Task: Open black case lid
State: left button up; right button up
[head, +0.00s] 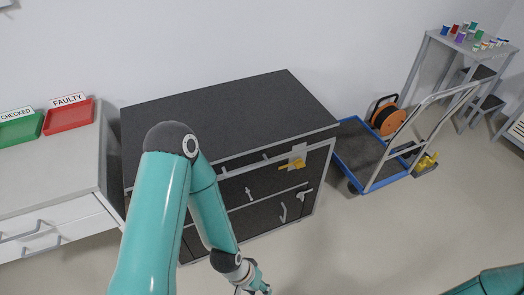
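A large black case (235,105) with grey metal edges stands against the wall in the middle of the head view. Its flat black top is down and bare. Its front has pale handles or latches, and a yellow one (291,164) with a pale plate behind it near the upper right. My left arm crosses in front of the case's left part and hides some of it. My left gripper (252,290) is cut off at the bottom edge, below the case front, so its opening cannot be made out. Of my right arm only a teal link shows at the lower right.
A drawer unit (60,165) stands left, with a green tray (20,128) marked CHECKED and a red tray (68,117) marked FAULTY. A blue-framed trolley (360,150) with an orange cable reel (388,120) stands close right. The floor in front is clear.

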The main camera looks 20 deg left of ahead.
aim_at(242, 126)
jog(key=k, duration=1.3)
jog(key=u, duration=0.35)
jog(key=i, duration=0.75)
jog(key=u, duration=0.8)
jog(key=i, duration=0.8)
jog(key=z, duration=0.25)
